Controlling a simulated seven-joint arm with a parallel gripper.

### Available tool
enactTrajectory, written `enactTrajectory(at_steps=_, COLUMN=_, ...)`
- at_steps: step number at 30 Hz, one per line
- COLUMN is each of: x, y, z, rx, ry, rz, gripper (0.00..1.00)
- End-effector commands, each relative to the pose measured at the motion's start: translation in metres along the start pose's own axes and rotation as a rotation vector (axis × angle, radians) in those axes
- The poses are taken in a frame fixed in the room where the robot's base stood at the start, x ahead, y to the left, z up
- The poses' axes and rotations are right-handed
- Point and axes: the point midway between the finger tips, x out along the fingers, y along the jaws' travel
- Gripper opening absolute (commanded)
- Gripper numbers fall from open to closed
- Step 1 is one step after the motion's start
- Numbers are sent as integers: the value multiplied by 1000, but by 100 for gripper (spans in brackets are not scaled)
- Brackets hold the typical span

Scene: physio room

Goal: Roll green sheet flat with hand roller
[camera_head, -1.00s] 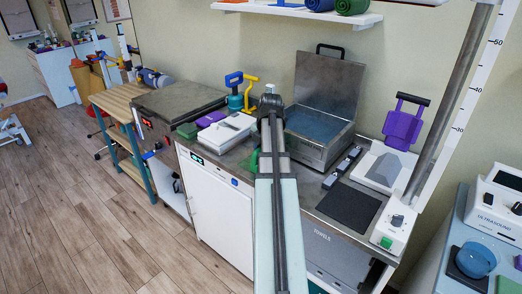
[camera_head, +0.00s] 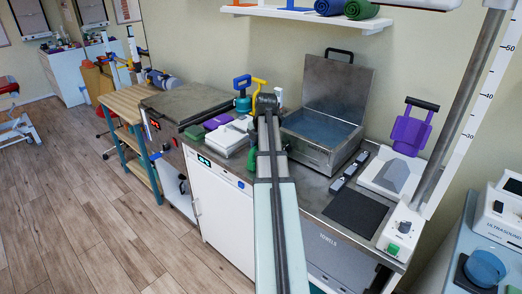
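A small patch of green (camera_head: 252,158) shows on the steel counter just left of my arm. It may be part of the green sheet; my arm hides most of that spot. My arm reaches from the bottom middle to the back of the counter, and its dark end, at my gripper (camera_head: 266,103), is seen from behind. The fingers are hidden, so I cannot tell what they hold. A yellow handle (camera_head: 259,86) stands behind, beside a blue-handled teal tool (camera_head: 242,94). I cannot tell which thing is the hand roller.
An open steel water bath (camera_head: 318,140) stands right of my arm. A white device (camera_head: 227,138) and a purple block (camera_head: 217,121) lie to the left. A black mat (camera_head: 355,212), a grey wedge on a white base (camera_head: 391,177) and a purple paddle (camera_head: 411,131) are at right.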

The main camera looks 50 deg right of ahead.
Motion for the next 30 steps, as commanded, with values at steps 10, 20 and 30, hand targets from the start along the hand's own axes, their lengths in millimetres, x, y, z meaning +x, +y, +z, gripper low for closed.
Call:
enactTrajectory(at_steps=10, x=3, y=18, z=0, rx=0, ry=-1, rz=1, gripper=0)
enactTrajectory(at_steps=20, x=2, y=8, z=-1, rx=1, ry=-1, rz=0, gripper=0)
enactTrajectory(at_steps=30, x=-2, y=-11, z=0, rx=1, ry=-1, rz=0, gripper=0)
